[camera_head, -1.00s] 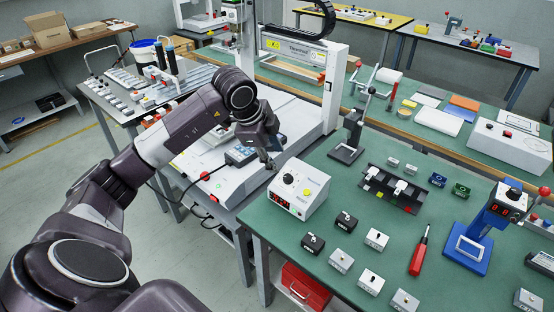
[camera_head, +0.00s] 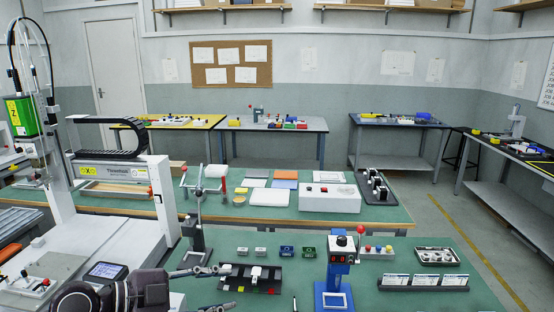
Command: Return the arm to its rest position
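My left arm comes in at the bottom left in dark purple-grey, low in front of the gantry machine. My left gripper (camera_head: 222,287) reaches right over the near green table. Its two grey fingers are spread wide apart, with nothing seen between them. The white gantry machine (camera_head: 160,200) stands on the left, with a black cable chain on top and a small screen (camera_head: 105,270) on its base. My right gripper is out of view.
On the near green table stand a lever press (camera_head: 197,215), a black fixture (camera_head: 250,279), a blue stand (camera_head: 336,270) and a black rack of labelled blocks (camera_head: 423,282). A white box (camera_head: 330,197) sits on the table behind. Open floor (camera_head: 450,240) lies at the right.

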